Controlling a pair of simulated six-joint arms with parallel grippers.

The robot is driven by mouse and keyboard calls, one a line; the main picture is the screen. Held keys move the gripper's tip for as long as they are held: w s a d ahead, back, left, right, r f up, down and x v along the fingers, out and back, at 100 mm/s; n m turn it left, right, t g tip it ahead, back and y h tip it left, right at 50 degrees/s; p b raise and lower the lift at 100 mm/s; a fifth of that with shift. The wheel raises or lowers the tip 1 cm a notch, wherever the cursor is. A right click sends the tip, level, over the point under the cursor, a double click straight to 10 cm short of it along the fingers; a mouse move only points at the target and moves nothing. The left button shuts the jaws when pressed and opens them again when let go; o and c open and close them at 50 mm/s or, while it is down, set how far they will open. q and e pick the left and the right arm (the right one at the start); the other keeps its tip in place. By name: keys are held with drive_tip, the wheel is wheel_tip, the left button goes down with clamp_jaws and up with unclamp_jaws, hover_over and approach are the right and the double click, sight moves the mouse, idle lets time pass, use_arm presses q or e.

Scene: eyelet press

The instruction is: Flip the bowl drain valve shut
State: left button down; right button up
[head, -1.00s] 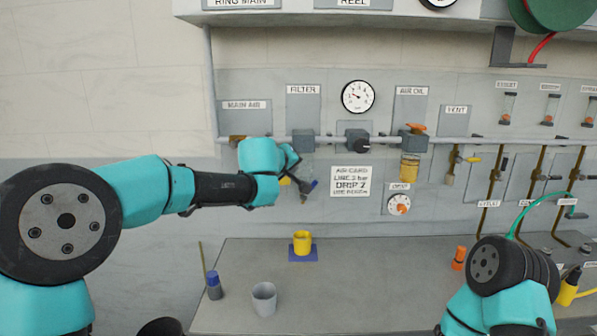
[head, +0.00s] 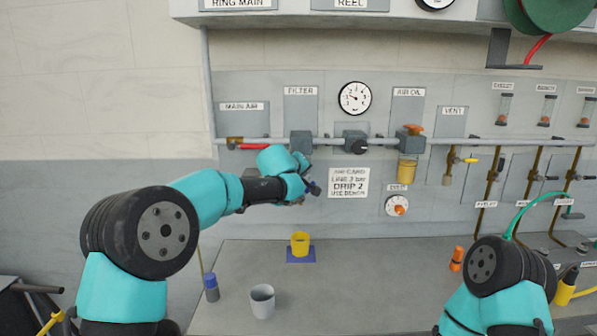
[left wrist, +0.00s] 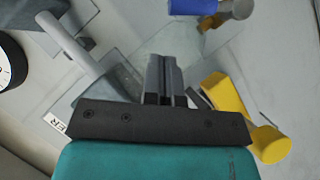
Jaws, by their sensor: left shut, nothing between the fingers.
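The filter (head: 301,142) hangs on the wall pipe; its clear bowl (left wrist: 165,42) shows in the left wrist view. A blue lever (left wrist: 195,5) beside a grey stub with a brass end (left wrist: 240,9) is at the top edge there, cut off, by the bowl's lower end; I take it to be the drain valve. It is a small dark blue shape (head: 313,188) in the head view. A yellow lever-like part (left wrist: 226,95) lies right of my fingers. My left gripper (left wrist: 165,62) is shut and empty in front of the bowl; contact cannot be judged. My right gripper is out of view.
The main air valve has a red lever (head: 253,147) left of the filter. A grey cup (head: 262,301) and a blue-capped bottle (head: 212,288) are nearby.

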sight(307, 191)
use_arm(q)
drive_tip(key=shift+w+d+f, duration=0.2)
drive_tip(key=shift+d+f, duration=0.45)
drive_tip(key=shift+f, duration=0.05)
drive_tip(key=shift+w+d+f, duration=0.2)
drive_tip(key=shift+d+f, duration=0.4)
drive_tip(key=shift+f, duration=0.1)
